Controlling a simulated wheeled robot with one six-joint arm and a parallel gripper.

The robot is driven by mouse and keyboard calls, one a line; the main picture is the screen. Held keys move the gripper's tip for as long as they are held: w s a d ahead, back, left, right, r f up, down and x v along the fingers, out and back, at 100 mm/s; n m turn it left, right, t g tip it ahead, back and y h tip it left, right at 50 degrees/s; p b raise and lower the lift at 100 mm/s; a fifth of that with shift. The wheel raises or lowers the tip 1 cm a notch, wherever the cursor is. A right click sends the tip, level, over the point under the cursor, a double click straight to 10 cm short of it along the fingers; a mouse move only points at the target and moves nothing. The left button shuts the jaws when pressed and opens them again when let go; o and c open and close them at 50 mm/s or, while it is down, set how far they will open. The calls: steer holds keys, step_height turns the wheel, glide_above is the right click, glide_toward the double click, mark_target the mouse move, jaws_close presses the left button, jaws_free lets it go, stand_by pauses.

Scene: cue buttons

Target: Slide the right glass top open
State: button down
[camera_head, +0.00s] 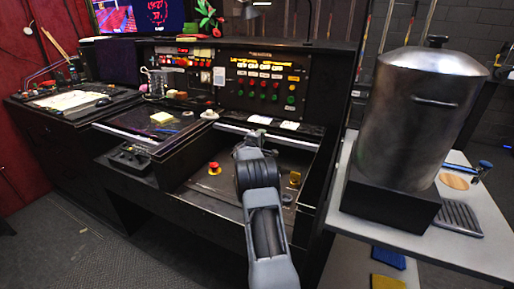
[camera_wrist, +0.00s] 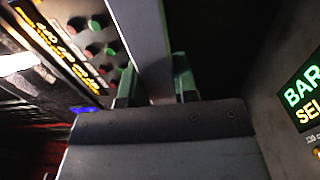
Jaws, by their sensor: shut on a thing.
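The right glass top shows in the head view as a pale metal front edge (camera_head: 299,146) at the back of the right bay, below the button panel. The glass itself is hard to make out. My gripper (camera_head: 257,137) reaches over the bay to this edge, and my arm hides part of it. In the wrist view my gripper (camera_wrist: 156,82) has its two greenish fingers on either side of a grey metal bar (camera_wrist: 140,35) and is shut on it. This bar appears to be the edge of the right glass top.
The open bay below holds a red button (camera_head: 214,168) and a yellow button (camera_head: 294,179). The left bay has its own metal edge (camera_head: 122,133). A large metal pot (camera_head: 420,115) stands on a side table at the right. Bare floor (camera_head: 150,250) lies in front.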

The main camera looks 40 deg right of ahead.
steer(key=shift+w+d, duration=0.1)
steer(key=shift+d, duration=0.3)
steer(key=c, duration=0.9)
jaws_free()
steer(key=shift+a, duration=0.1)
steer(key=b+v, duration=0.1)
steer(key=v, duration=1.3)
